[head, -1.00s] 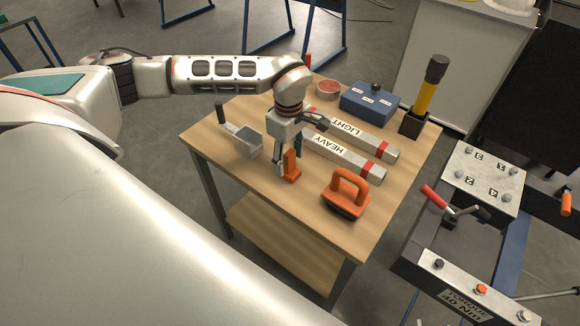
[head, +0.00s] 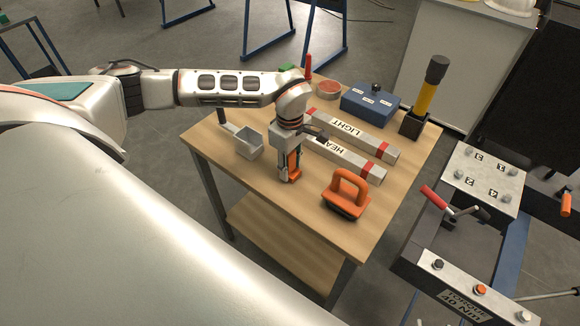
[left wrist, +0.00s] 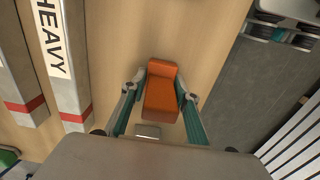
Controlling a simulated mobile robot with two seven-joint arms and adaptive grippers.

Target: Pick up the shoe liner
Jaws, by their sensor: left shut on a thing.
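The shoe liner looks to be the orange blocky piece (head: 293,161) near the front middle of the wooden table. In the left wrist view it (left wrist: 162,92) sits between the two fingers, which touch its sides. My left gripper (head: 290,176) points down and is shut on it. The fingers hide part of the piece in the head view. I cannot tell whether it touches the tabletop. My right gripper is not in view.
On the table (head: 225,165), the HEAVY bar (head: 350,165) and LIGHT bar (head: 350,132) lie right of the gripper. An orange-handled tool (head: 347,195) stands in front right, a grey scoop (head: 248,142) to the left. A blue box (head: 368,107) and yellow-handled tool (head: 425,95) stand behind.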

